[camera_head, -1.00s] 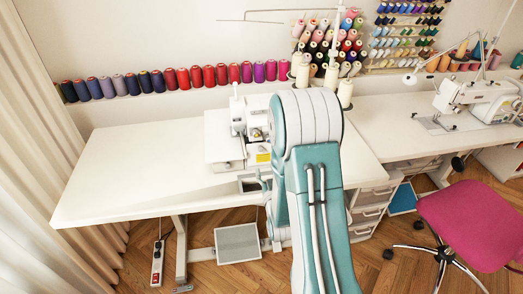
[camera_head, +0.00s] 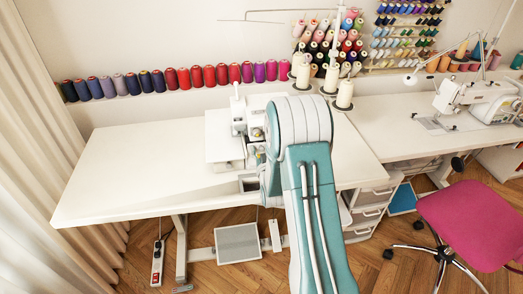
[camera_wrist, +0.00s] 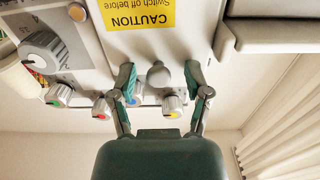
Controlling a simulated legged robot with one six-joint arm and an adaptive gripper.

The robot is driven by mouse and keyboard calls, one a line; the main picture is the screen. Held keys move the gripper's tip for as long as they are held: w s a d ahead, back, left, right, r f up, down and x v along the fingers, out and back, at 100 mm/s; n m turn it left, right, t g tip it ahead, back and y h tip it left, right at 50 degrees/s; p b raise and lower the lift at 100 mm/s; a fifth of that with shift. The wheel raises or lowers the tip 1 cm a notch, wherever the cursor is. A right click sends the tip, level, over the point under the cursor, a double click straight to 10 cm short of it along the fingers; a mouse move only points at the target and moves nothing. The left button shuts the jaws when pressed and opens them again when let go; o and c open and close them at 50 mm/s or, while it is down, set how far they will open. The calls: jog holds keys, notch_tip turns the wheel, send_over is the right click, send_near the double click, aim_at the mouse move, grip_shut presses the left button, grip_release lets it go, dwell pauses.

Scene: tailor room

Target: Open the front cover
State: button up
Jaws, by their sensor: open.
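The white overlock sewing machine (camera_head: 238,128) stands on the left table, partly hidden behind my arm. In the wrist view, which is upside down, its front (camera_wrist: 100,45) fills the upper part, with a yellow CAUTION label (camera_wrist: 139,14). A round grey knob (camera_wrist: 158,76) sticks out from the front panel. My gripper (camera_wrist: 160,72) is open, one finger on each side of this knob, with gaps to both sides. Whether the fingers touch the panel I cannot tell. I see no opened cover. In the head view my gripper is hidden by the arm.
Several dials (camera_wrist: 170,104) with coloured marks lie near the fingers. The white table (camera_head: 125,170) is clear to the left. Thread cones (camera_head: 345,92) stand behind my arm. A pink chair (camera_head: 475,220) and a second sewing machine (camera_head: 478,98) are on the right.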

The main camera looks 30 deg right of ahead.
grip_shut()
